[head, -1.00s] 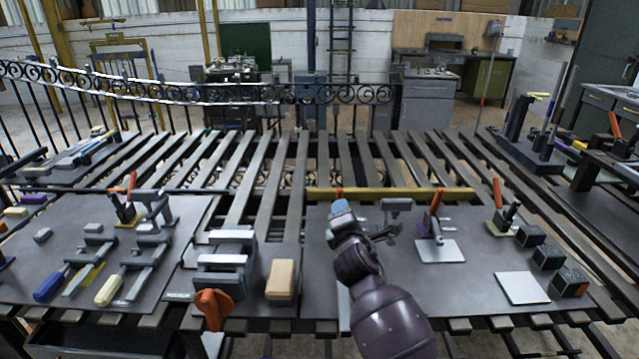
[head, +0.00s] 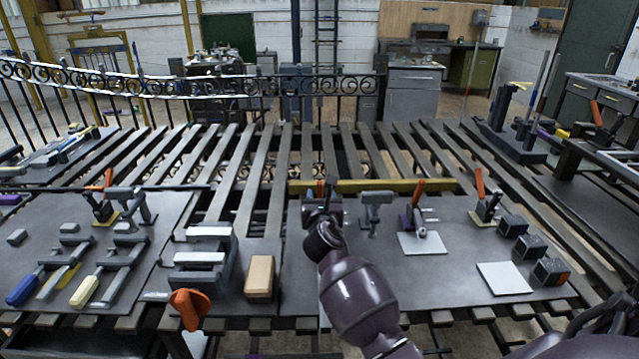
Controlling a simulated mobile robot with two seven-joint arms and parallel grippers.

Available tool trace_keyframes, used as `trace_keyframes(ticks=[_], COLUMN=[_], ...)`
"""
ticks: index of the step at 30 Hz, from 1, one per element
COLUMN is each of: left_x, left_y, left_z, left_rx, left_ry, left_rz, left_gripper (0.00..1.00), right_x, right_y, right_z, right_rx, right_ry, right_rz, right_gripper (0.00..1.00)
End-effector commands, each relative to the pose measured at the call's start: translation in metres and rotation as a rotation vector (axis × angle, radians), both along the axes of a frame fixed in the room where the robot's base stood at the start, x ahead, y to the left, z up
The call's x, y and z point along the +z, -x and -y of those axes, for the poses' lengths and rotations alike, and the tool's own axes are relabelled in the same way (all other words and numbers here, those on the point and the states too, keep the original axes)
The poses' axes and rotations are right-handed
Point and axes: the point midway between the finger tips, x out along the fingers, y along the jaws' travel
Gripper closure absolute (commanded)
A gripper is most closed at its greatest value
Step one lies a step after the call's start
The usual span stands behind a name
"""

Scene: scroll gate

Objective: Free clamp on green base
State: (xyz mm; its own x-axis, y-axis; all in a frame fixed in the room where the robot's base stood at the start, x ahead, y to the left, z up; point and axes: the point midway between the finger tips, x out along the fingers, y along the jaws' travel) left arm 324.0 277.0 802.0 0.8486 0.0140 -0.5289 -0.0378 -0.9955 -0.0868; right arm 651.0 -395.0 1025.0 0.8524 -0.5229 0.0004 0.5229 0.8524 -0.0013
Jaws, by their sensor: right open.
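My right gripper (head: 322,203) reaches forward over the right-hand plate, at the yellow bar along its back edge. It is open. A small green patch and a bit of orange show at the gripper, but the arm and gripper cover most of what is there, so I cannot make out a clamp on a green base. A clamp with an orange handle (head: 417,205) stands by a white sheet, with purple at its foot. Another orange-handled clamp (head: 484,200) stands on a yellowish base at the right. A third (head: 104,205) stands on the left plate. My left gripper is not in view.
A yellow bar (head: 400,186) lies along the plate's back edge. A grey T-shaped piece (head: 375,208) stands right of my gripper. Dark blocks (head: 530,248) and a white square (head: 504,278) lie at right. A grey vise (head: 205,258) and tan block (head: 260,276) are at left.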

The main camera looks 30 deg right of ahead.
Motion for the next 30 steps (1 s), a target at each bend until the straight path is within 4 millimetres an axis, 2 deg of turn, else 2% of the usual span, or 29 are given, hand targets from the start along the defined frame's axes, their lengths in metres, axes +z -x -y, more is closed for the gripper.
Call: trace_keyframes(ticks=[6, 12, 18, 26, 30], left_x=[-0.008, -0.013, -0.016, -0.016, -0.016], left_y=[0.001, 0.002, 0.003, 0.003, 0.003], left_z=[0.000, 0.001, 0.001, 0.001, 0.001], left_rx=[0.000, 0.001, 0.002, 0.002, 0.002], left_ry=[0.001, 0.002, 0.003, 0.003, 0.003], left_rz=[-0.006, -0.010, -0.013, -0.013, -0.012], left_gripper=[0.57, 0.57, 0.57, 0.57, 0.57], right_x=[-0.001, -0.001, -0.001, 0.000, 0.000], right_y=[-0.034, -0.054, -0.063, -0.064, -0.064], right_z=[0.020, 0.033, 0.039, 0.039, 0.039], right_rx=[0.000, 0.000, 0.001, 0.000, 0.000], right_ry=[0.001, 0.000, -0.001, -0.001, -0.001], right_rz=[-0.001, 0.000, 0.001, 0.001, 0.001], right_gripper=[0.55, 0.55, 0.55, 0.55, 0.74])
